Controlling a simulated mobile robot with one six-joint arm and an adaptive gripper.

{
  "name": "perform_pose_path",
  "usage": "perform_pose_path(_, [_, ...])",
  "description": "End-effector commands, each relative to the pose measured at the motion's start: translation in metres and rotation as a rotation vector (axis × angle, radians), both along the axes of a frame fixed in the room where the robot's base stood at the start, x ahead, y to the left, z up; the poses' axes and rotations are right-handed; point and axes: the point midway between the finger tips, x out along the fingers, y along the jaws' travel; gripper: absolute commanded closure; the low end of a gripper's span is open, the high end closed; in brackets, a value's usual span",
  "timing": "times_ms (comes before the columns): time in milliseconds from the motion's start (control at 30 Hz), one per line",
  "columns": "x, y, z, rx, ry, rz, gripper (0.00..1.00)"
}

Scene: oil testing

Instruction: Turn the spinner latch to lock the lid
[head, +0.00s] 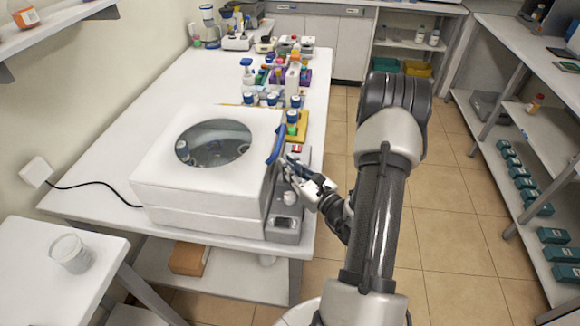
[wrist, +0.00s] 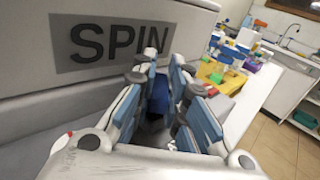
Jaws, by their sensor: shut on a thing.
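The spinner (head: 195,222) is a white box with a grey control strip on its right side; its lid (head: 163,152), with a round dark window, lies down on the body. In the wrist view, the fingers of my gripper (wrist: 163,66) are closed around a dark blue piece, the spinner latch (wrist: 160,98), beside the "SPIN" label (wrist: 110,38). The fingers hide most of the latch, so its exact angle cannot be told.
Bottles and a yellow tray (head: 298,128) stand just behind the spinner on the white table (head: 180,88). The tiled floor (head: 460,220) at right is clear, with shelves beyond.

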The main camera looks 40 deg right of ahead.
Motion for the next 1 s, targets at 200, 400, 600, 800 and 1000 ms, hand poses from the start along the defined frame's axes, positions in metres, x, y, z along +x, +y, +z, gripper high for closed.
perform_pose_path(200, [0.0, 0.0, 0.0, -0.002, 0.0, -0.004, 1.0])
perform_pose_path(400, [0.0, 0.0, 0.0, -0.002, 0.0, -0.004, 0.79])
perform_pose_path(600, [0.0, 0.0, 0.0, -0.001, 0.0, -0.003, 0.78])
perform_pose_path(800, [-0.005, -0.001, 0.0, -0.001, 0.002, -0.006, 0.78])
perform_pose_path(1000, [-0.038, 0.0, -0.001, 0.002, 0.003, -0.01, 0.78])
